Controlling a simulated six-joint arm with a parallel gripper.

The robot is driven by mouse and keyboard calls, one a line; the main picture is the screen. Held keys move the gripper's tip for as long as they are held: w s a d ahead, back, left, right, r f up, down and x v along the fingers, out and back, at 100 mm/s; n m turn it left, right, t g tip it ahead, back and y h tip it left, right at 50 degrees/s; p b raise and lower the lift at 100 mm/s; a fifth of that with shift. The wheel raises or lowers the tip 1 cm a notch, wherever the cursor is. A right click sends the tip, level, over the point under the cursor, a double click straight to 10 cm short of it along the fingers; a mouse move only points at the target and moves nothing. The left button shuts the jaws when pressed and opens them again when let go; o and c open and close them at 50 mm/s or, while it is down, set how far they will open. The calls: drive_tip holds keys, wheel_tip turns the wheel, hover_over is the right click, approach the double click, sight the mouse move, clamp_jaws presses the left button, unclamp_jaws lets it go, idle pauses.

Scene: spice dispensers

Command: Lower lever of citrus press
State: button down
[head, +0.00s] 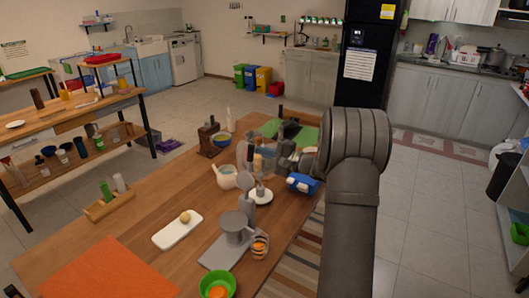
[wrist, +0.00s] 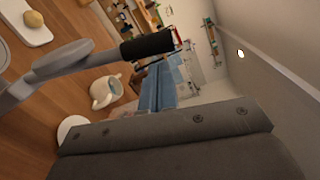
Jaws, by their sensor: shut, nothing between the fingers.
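The citrus press (head: 236,228) is grey and stands on the near part of the wooden table in the head view. Its lever (head: 246,187) is raised, with a round pale disc on it. In the wrist view the lever's grey arm (wrist: 92,57) runs from the left to a black handle grip (wrist: 147,45). My gripper (head: 288,158) is shut and empty, beyond and to the right of the press in the head view. Its dark body (wrist: 165,140) fills the lower wrist view, apart from the black grip. The fingertips are hard to make out.
A cream pot (head: 226,177) and a small white plate (head: 261,196) stand near the press. A blue-and-white item (head: 302,183) is at the right. An orange half-sphere sits in a green bowl (head: 217,285) in front. A white tray (head: 177,231) lies left. The table's left side is mostly clear.

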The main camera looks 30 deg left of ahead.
drive_tip(key=s+n, duration=0.9)
drive_tip(key=s, duration=0.6)
drive_tip(key=s+f+n, duration=0.5)
drive_tip(key=s+f, duration=0.5)
drive_tip(key=f, duration=0.4)
drive_tip(key=shift+f+t+h, duration=0.3)
drive_tip(key=shift+s+f, duration=0.1)
